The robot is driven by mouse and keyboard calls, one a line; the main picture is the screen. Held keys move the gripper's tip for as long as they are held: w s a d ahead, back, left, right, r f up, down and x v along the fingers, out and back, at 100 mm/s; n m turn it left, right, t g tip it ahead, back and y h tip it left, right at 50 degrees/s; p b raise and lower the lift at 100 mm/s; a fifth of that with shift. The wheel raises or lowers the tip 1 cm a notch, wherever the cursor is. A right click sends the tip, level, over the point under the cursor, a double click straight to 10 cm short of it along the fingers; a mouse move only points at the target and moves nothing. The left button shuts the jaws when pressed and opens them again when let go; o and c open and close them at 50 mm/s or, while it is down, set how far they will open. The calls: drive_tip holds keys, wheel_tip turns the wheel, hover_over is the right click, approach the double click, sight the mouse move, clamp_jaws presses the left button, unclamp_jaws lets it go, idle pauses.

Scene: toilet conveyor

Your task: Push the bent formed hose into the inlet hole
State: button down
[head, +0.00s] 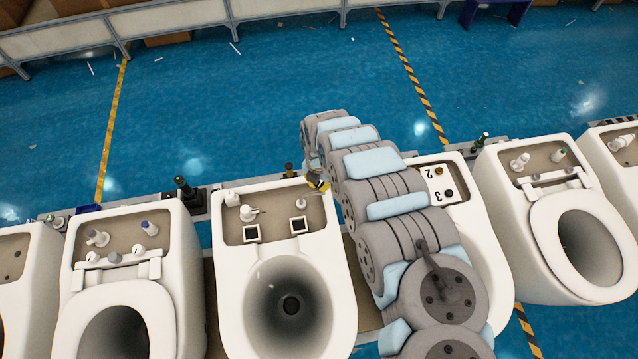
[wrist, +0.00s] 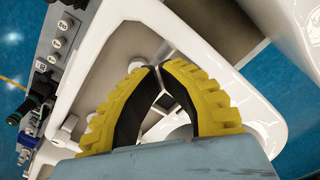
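My gripper (head: 318,181), with yellow and black fingers, is above the right rear corner of the middle toilet's open tank (head: 274,213). In the wrist view the fingertips (wrist: 158,68) come together over the tank. A thin pale piece shows by the tips, but I cannot tell whether it is held. A white bent part (head: 250,213), possibly the formed hose, stands at the left of the tank. A small white upright part (head: 300,203) stands at the right. I cannot make out the inlet hole; the fingers cover part of the tank in the wrist view.
More toilets stand in a row on both sides, with white fittings in the left tank (head: 120,240) and right tank (head: 540,165). A dark green-topped fitting (head: 185,190) stands on the conveyor behind. Blue floor lies beyond.

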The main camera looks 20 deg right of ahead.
wheel_tip(320, 180, up, 12)
drive_tip(key=shift+f, duration=0.15)
idle(0.7)
